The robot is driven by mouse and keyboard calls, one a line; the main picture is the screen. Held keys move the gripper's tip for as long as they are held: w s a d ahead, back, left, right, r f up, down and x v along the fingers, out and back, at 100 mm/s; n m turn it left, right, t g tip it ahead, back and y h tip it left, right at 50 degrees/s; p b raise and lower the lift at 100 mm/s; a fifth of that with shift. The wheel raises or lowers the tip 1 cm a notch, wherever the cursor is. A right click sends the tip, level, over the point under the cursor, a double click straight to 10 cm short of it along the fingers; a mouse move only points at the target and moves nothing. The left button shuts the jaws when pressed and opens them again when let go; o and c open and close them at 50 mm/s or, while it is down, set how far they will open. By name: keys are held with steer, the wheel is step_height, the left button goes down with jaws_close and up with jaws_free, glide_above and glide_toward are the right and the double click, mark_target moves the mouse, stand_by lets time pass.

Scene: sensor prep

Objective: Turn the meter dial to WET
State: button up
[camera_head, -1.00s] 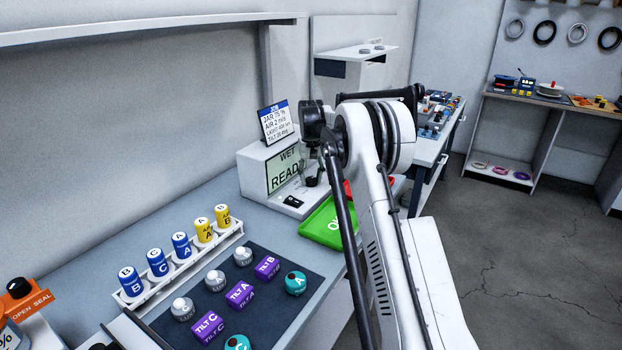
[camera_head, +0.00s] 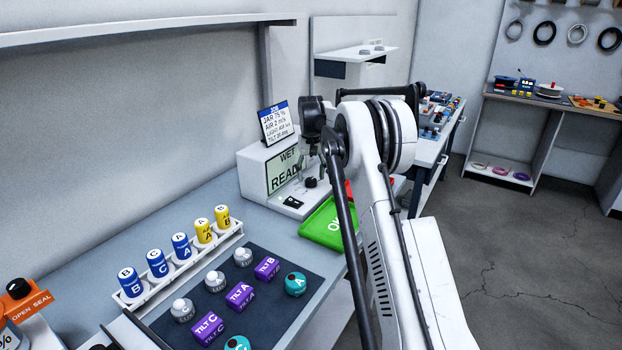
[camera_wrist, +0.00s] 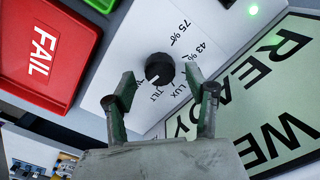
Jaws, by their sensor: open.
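The meter (camera_head: 262,160) is a white box with a pale green screen reading WET and READY. Its black round dial (camera_wrist: 159,68) sits on a white panel with labels including 75 %, 43 %, LUX and TILT. A small white mark shows on the dial's lower edge in the wrist view, on the side towards TILT. My gripper (camera_wrist: 160,82) is open, with one finger to each side of the dial and nothing held. In the head view my gripper (camera_head: 311,160) is just above the dial (camera_head: 310,181); whether the fingers touch it I cannot tell.
A green OK tray (camera_head: 322,228) and a red FAIL tray (camera_wrist: 42,45) lie beside the meter. A job card (camera_head: 276,124) stands on top of the meter. A jar rack (camera_head: 185,268) and a dark mat (camera_head: 268,312) with several parts are nearer on the bench.

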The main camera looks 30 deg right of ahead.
mark_target(311, 179)
step_height(311, 179, up, 11)
steer(key=shift+f, duration=0.2)
stand_by(0.4)
steer(key=s+a+r+t, duration=0.1)
steer(key=s+a+r, duration=0.35)
steer(key=s, duration=0.25)
steer(key=s+a+r+n+t, duration=0.1)
steer(key=s+a+r, duration=0.3)
steer(key=s+a, duration=0.3)
steer(key=s+a+r+t, duration=0.2)
steer(key=s+a+r, duration=0.3)
steer(key=s, duration=0.3)
steer(key=s+a+f+t, duration=0.1)
steer(key=s+f, duration=0.3)
steer(key=s, duration=0.5)
steer(key=s+a+f+n+t, duration=0.1)
steer(key=s+a+f, duration=0.3)
steer(key=s, duration=0.5)
steer(key=s+a+f+t, duration=0.1)
steer(key=s+a+f, duration=0.2)
steer(key=s, duration=0.6)
steer(key=shift+f+n, duration=0.3)
steer(key=shift+f, duration=0.5)
